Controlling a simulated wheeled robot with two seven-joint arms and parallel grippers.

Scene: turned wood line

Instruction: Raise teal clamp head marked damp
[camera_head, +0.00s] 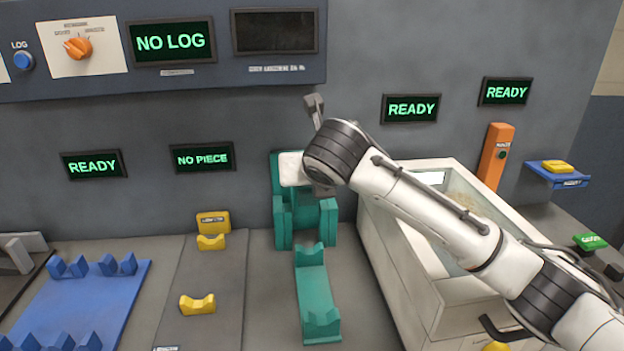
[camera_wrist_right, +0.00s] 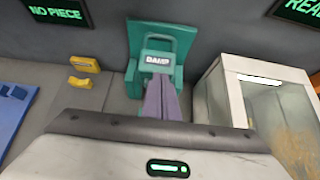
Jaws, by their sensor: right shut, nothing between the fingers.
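A teal cradle (camera_head: 316,285) with V-shaped ends lies empty in front of the clamp. My left gripper is not in view.
A white open-topped box (camera_head: 405,270) stands right of the clamp, under my right arm. Yellow V-rests (camera_head: 198,304) and a blue rack (camera_head: 85,300) lie to the left. Wall screens read NO LOG (camera_head: 171,42), NO PIECE (camera_head: 202,158) and READY (camera_head: 411,109).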

